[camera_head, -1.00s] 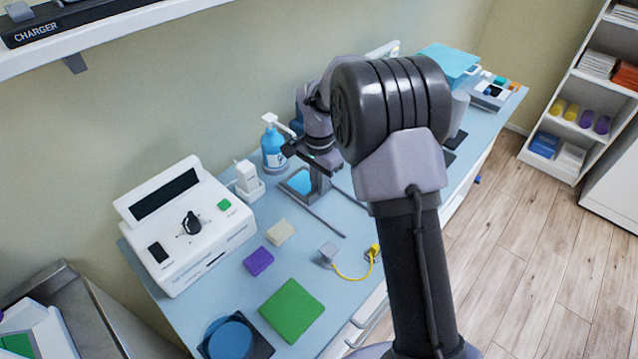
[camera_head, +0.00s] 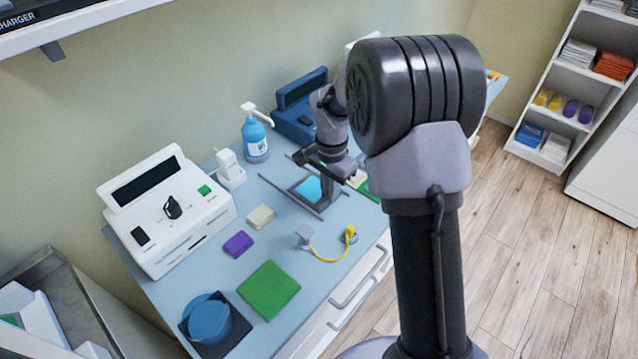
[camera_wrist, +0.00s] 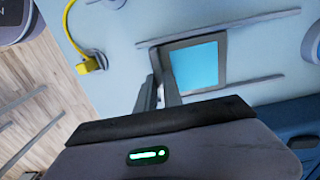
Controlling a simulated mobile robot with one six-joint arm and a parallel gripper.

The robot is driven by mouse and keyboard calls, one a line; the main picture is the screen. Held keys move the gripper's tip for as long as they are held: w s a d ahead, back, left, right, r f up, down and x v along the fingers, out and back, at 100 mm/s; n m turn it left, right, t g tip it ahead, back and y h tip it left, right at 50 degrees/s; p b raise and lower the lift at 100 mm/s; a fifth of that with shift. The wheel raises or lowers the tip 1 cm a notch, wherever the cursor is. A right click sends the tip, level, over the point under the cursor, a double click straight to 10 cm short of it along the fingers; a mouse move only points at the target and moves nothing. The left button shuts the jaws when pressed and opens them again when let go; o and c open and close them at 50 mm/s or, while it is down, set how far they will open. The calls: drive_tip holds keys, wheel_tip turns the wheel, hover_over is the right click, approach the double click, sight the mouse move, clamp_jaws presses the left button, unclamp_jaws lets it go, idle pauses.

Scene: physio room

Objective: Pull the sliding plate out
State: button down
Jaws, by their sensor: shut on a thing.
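The sliding plate (camera_head: 307,188) is a grey-framed flat piece with a bright blue middle, lying on the bench between two thin grey rails. In the wrist view the plate (camera_wrist: 198,66) lies between the rails, near their left ends, with bare bench behind it. My gripper (camera_head: 326,200) points down at the plate's front edge and is shut on it there. In the wrist view my gripper's fingers (camera_wrist: 160,88) meet the plate's left edge; the exact part between them is hidden.
A yellow cable (camera_head: 327,254) with a grey plug lies in front of the rails. A green pad (camera_head: 268,290), a purple block (camera_head: 238,244) and a white console (camera_head: 172,218) stand left. A blue bottle (camera_head: 255,138) and a blue device (camera_head: 294,112) stand behind.

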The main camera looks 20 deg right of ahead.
drive_tip(key=shift+s+d, duration=0.55)
drive_tip(key=shift+s, duration=0.25)
drive_tip(key=shift+w, duration=0.1)
drive_tip(key=c, duration=1.5)
unclamp_jaws()
drive_tip(key=shift+a, duration=0.1)
wheel_tip(320, 180, up, 18)
drive_tip(key=p, duration=0.7)
drive_tip(key=shift+f, duration=0.25)
